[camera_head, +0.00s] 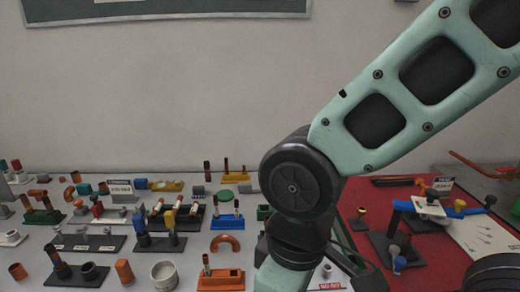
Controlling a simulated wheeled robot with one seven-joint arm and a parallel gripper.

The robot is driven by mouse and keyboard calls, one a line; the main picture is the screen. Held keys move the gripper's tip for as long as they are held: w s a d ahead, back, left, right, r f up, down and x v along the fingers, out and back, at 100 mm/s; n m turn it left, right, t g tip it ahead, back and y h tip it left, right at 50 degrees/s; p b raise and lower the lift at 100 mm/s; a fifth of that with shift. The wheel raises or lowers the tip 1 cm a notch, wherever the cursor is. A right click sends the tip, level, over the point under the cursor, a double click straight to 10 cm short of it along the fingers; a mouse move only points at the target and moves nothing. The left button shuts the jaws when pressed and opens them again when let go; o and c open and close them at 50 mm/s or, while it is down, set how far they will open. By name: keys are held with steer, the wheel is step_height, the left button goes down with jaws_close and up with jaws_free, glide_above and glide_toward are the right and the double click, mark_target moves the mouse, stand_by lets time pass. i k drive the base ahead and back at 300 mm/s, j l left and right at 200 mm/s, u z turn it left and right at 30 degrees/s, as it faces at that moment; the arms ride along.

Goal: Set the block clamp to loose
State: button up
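I cannot tell for certain which item is the block clamp. A fixture with a blue bar (458,211), a white block (429,207) and an orange top piece stands on a dark base plate on the red mat (352,197), right of my arm. Its setting is too small to read. My mint-green and black arm crosses the right half of the head view and bends down at a black joint. My gripper is below the picture's edge or hidden, so its fingers do not show. My arm hides part of the table's middle.
Many small parts and stands crowd the pale table left of my arm, including an orange block (221,281), a white cup (164,275) and a blue stand (226,221). A white sheet (484,240) lies at the right. The wall behind is bare below a dark board.

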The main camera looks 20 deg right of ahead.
mark_target(399, 263)
steer(key=z, duration=1.5)
